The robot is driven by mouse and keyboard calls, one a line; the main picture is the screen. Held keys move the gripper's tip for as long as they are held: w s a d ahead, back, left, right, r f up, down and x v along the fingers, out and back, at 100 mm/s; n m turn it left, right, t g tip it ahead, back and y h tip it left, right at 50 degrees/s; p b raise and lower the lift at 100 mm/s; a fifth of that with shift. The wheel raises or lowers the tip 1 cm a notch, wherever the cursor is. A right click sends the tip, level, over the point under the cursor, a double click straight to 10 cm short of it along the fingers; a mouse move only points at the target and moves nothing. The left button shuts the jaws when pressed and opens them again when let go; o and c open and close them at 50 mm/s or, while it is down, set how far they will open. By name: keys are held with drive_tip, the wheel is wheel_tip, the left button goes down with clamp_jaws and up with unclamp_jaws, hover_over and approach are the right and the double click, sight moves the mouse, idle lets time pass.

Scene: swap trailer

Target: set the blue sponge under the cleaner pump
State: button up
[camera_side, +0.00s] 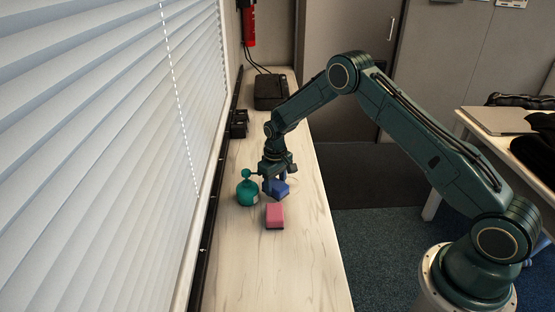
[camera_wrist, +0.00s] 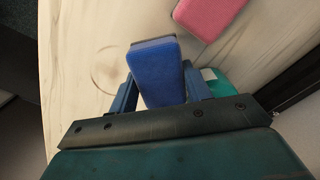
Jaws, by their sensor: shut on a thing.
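The blue sponge (camera_side: 280,188) is between the fingers of my gripper (camera_side: 275,187) in the side view. In the wrist view the blue sponge (camera_wrist: 158,72) sits between both fingers of my gripper (camera_wrist: 160,88), which is shut on it. The sponge looks tilted in the side view; I cannot tell whether it touches the table. The teal cleaner pump (camera_side: 247,193) stands upright just left of my gripper, with its round head beside the gripper. In the wrist view only a teal part of the pump (camera_wrist: 217,84) shows behind the right finger.
A pink sponge (camera_side: 275,215) lies on the pale table (camera_side: 300,265) in front of the blue one, and shows in the wrist view (camera_wrist: 210,14). Window blinds (camera_side: 100,150) run along the left. Black boxes (camera_side: 270,92) stand at the back. The near table is clear.

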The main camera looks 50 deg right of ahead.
sight(276, 183)
drive_tip(key=shift+f, duration=0.55)
drive_tip(key=o, duration=0.9)
drive_tip(key=shift+o, duration=0.2)
drive_tip(key=shift+r, duration=0.1)
wheel_tip(276, 183, up, 13)
drive_tip(key=shift+r, duration=0.1)
idle(0.5)
